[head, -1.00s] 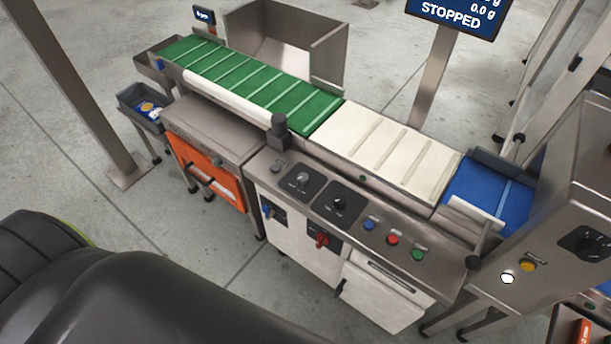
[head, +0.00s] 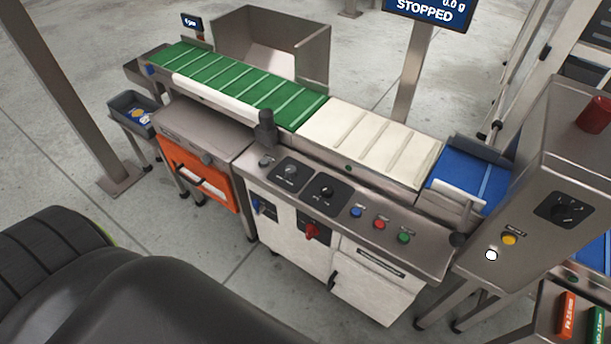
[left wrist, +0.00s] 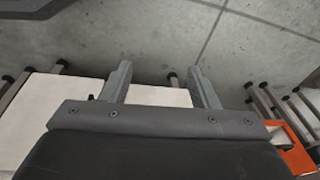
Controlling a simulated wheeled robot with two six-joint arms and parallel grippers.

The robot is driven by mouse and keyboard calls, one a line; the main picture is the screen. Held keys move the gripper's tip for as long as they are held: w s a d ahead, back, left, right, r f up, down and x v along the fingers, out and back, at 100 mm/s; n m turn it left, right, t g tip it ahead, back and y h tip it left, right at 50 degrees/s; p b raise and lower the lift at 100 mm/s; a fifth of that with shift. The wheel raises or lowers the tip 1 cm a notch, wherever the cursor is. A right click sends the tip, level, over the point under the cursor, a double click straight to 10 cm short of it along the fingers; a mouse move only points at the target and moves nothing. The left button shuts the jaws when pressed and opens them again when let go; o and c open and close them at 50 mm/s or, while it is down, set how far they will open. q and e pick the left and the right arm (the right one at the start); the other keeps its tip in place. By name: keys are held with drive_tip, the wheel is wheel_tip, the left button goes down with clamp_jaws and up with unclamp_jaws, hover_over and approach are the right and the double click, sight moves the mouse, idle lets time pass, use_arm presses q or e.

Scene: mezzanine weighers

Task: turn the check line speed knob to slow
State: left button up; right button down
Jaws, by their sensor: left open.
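The check line's control panel (head: 345,209) runs along the front of the conveyor in the head view. It carries two black dial plates: one with a grey knob (head: 291,171) on the left and one with a dark knob (head: 325,191) beside it. Their labels and pointer settings are too small to read, so I cannot tell which is the speed knob. A third black dial (head: 563,209) is on the steel cabinet at right. My left gripper (left wrist: 160,75) is open and empty in the left wrist view, over the floor and a white surface, apart from the knobs. My right gripper is not in view.
Blue, red and green buttons (head: 379,224) sit right of the dials. A dark post (head: 265,128) rises at the panel's left end. A red switch (head: 312,231) is on the front below. The display (head: 428,12) reads STOPPED. Floor in front is clear.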

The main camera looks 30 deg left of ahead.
use_arm(q)
drive_tip(key=w+r, duration=0.4)
wheel_tip(320, 180, up, 36)
drive_tip(key=m+g+h+b, duration=0.1)
drive_tip(key=m+g+b, duration=0.1)
drive_tip(key=m+b, duration=0.25)
hover_over(291, 169)
drive_tip(key=shift+m, duration=0.45)
wheel_tip(291, 169, down, 17)
drive_tip(key=b, duration=0.4)
drive_tip(key=shift+f, duration=0.15)
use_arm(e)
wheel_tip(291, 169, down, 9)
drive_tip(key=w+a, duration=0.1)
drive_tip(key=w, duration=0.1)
